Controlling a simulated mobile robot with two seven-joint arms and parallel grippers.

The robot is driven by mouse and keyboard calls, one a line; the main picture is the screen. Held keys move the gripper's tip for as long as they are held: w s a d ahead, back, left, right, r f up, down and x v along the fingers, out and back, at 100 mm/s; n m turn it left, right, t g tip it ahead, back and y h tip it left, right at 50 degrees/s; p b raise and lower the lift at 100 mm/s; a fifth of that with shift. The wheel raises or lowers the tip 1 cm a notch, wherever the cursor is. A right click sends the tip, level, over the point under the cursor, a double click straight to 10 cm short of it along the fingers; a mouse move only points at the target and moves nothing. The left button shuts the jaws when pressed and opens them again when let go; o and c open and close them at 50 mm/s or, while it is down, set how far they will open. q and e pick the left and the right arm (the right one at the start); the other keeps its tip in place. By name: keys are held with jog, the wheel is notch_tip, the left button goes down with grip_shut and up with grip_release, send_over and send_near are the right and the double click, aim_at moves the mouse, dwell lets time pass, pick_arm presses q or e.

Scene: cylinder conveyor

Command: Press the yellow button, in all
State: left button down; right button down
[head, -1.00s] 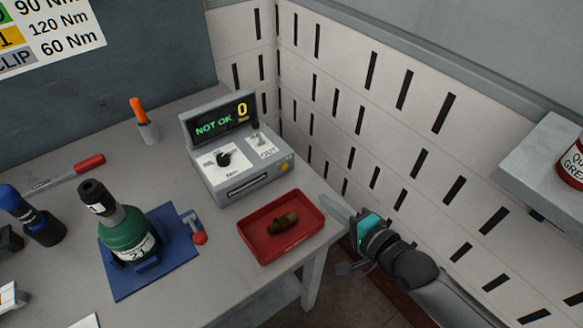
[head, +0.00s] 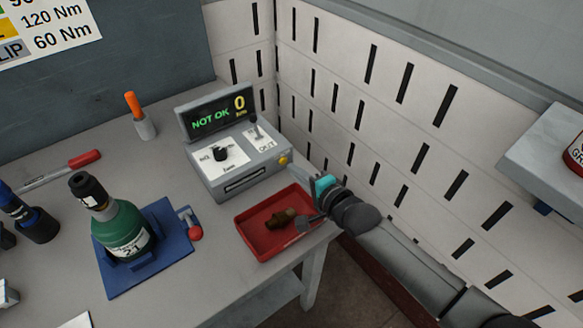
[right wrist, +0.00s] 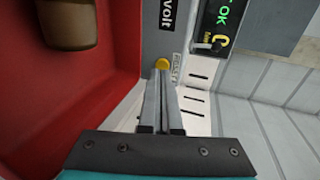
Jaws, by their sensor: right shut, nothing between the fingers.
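The yellow button (head: 283,159) is on the right front corner of a grey box (head: 226,182) with a display reading "NOT OK 0". My right gripper (head: 294,172) is shut and empty, its fingertips close to the button, just beyond the red tray's far right corner. In the right wrist view, the shut fingers (right wrist: 161,85) point at the yellow button (right wrist: 162,63), with the tips just below it in the picture. I cannot tell whether they touch it. My left gripper is not in view.
A red tray (head: 245,238) with a brown fitting (head: 281,218) stands in front of the box, beside my right gripper. A green bottle (head: 122,230) sits in a blue holder (head: 180,245) to the left. A slotted wall (head: 400,130) stands at the right.

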aim_at(282, 157)
jog(key=shift+w+a, duration=0.6)
jog(key=shift+w, duration=0.25)
jog(key=shift+w+a+b, duration=0.35)
jog(key=shift+w+b, duration=0.15)
jog(key=shift+w, duration=0.1)
jog(key=shift+r, duration=0.25)
